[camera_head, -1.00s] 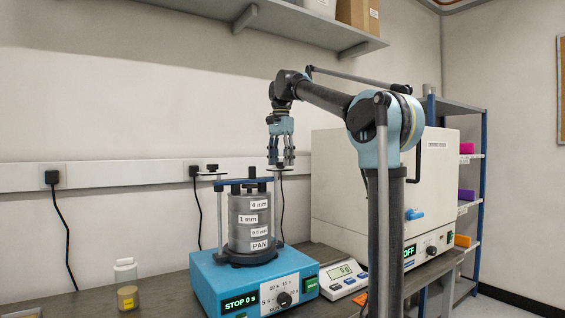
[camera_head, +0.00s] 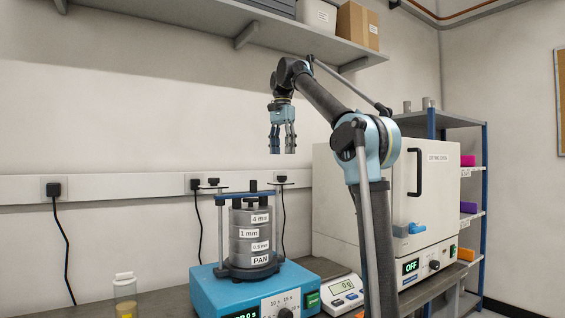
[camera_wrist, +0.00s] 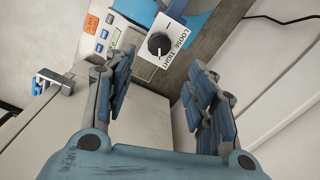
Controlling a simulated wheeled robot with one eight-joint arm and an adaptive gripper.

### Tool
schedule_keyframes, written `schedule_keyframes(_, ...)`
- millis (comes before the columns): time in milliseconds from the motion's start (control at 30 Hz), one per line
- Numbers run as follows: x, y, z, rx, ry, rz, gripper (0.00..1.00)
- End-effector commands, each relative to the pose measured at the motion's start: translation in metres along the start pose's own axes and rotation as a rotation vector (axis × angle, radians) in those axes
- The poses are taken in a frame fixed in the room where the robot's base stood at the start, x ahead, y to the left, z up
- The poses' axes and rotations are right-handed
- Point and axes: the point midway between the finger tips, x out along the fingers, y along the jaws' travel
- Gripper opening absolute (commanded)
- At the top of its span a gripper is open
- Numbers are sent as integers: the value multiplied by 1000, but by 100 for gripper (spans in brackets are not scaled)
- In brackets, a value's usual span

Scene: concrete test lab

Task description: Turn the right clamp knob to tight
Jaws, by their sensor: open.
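The blue sieve shaker (camera_head: 210,293) carries a grey sieve stack (camera_head: 237,232) under a blue clamp bar (camera_head: 243,195). The right clamp knob (camera_head: 281,179) is small and dark, atop the right rod. The left clamp knob (camera_head: 213,182) tops the left rod. My gripper (camera_head: 282,152) points down, open and empty, and appears above the right knob with a gap. In the wrist view the round black knob (camera_wrist: 158,43) sits on a white plate marked LOOSE and TIGHT, just beyond the gap between my spread fingers (camera_wrist: 163,66).
A balance (camera_head: 342,290) stands right of the shaker. A white drying oven (camera_head: 345,205) with its display reading OFF fills the right. A jar (camera_head: 124,292) stands at the left. A wall shelf (camera_head: 215,35) is overhead. The space around my fingers is clear.

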Motion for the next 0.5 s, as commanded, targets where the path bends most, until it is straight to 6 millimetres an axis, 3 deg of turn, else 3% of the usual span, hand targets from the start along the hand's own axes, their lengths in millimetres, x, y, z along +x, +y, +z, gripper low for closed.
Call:
schedule_keyframes(200,-20,-1,-1,0,0,0,51)
schedule_keyframes(500,-26,-1,0,0,0,0,51)
